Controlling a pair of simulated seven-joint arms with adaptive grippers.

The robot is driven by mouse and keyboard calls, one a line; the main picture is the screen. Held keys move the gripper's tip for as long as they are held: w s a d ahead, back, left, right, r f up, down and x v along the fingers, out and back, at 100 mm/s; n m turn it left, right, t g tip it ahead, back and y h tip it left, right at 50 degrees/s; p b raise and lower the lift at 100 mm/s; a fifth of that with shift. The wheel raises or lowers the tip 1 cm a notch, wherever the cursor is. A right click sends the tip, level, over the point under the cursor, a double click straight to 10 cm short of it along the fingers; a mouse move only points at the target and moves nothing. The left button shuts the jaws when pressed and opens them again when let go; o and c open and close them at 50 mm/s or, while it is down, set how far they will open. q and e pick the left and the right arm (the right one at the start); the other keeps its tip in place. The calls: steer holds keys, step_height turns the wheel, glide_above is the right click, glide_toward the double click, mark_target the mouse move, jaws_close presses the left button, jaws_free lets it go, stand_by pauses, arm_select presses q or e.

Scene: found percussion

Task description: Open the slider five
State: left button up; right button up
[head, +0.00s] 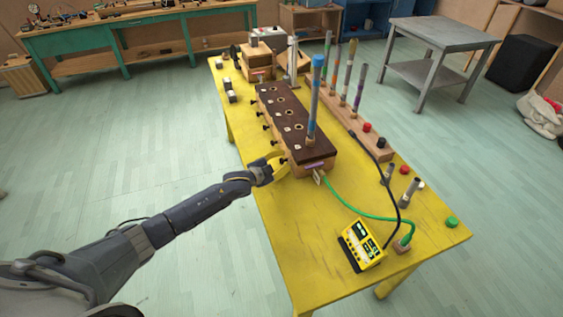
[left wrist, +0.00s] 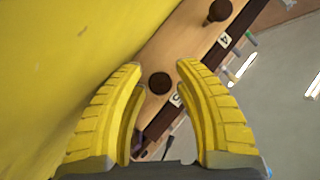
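A long wooden box (head: 318,167) with a dark brown top stands on the yellow table. Dark slider knobs stick out along its left side. In the left wrist view, the knob of slider five (left wrist: 160,83) lies between and just ahead of my fingertips, next to a white label that seems to read 5. Another knob (left wrist: 219,11) beside the label 4 is farther up. My left gripper (head: 277,163) has yellow fingers spread apart at the near end of the box. I see no contact with the knob. My right gripper is in neither view.
A tall blue-topped tube (head: 315,95) rises from the box's near end. A wooden rack (head: 372,143) with several tubes stands to the right. A yellow device (head: 362,244) and a green cable (head: 360,211) lie nearer. The table's left front is clear.

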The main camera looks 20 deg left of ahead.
arm_select(q)
jaws_close()
stand_by(0.4)
steer(key=shift+s+a, duration=0.9)
steer(key=shift+a, duration=0.25)
jaws_free()
steer(key=shift+v, duration=6)
